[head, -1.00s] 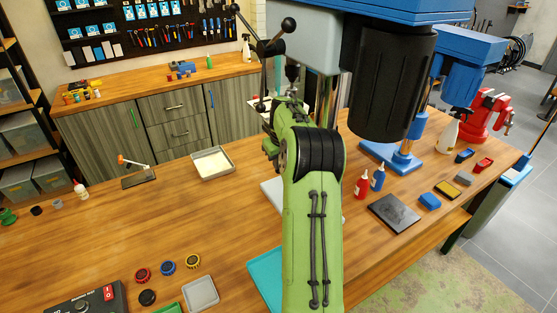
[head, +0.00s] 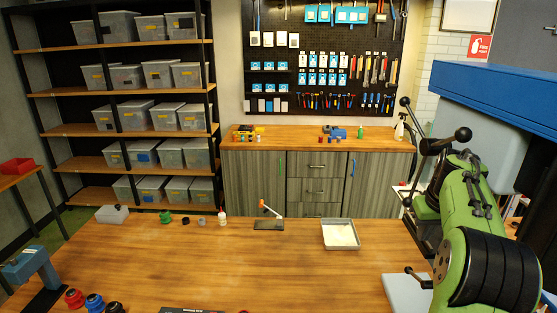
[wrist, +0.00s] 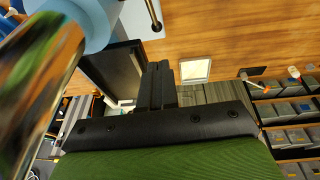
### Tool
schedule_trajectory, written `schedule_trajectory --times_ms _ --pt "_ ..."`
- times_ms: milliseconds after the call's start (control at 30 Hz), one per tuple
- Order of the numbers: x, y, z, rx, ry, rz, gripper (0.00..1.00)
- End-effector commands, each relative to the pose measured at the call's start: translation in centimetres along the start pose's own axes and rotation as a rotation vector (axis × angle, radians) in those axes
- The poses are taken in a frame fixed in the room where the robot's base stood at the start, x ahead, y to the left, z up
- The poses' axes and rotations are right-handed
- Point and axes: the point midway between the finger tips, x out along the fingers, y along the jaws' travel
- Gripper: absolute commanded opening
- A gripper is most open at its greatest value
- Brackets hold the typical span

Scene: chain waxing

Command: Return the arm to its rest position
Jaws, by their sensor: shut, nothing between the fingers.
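My green arm fills the right side of the head view, over the table (head: 230,262) and close to the drill press. My gripper shows in the wrist view as two black fingers (wrist: 157,86), closed together with nothing between them. In the head view the fingers cannot be made out behind the arm and press handles. A metal tray (head: 326,241) with pale contents lies on the table left of the arm. It also shows in the wrist view (wrist: 183,74), beyond the fingertips.
The drill press (head: 490,105) stands at the right, its black-knobbed handles (head: 424,142) beside my arm. In the wrist view its shiny column (wrist: 38,85) is close on the left. The table's middle is clear.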

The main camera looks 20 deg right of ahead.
Motion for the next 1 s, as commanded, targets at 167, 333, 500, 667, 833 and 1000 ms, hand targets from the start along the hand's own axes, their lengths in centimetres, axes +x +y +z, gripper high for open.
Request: schedule_trajectory --times_ms 167,333,500,667,833,1000 --pt "-2.2 -5.1 0.9 -0.055 0.019 0.009 0.0" --pt "-5.9 -14.1 6.0 -0.137 0.065 0.013 0.0" --pt "-7.5 -20.6 13.9 -0.196 0.123 -0.017 0.0" --pt "-6.8 -24.1 22.6 -0.239 0.176 -0.081 0.0" --pt "-4.6 -25.5 29.5 -0.266 0.208 -0.157 0.0" --pt "-3.7 -25.8 31.4 -0.272 0.214 -0.183 0.0"
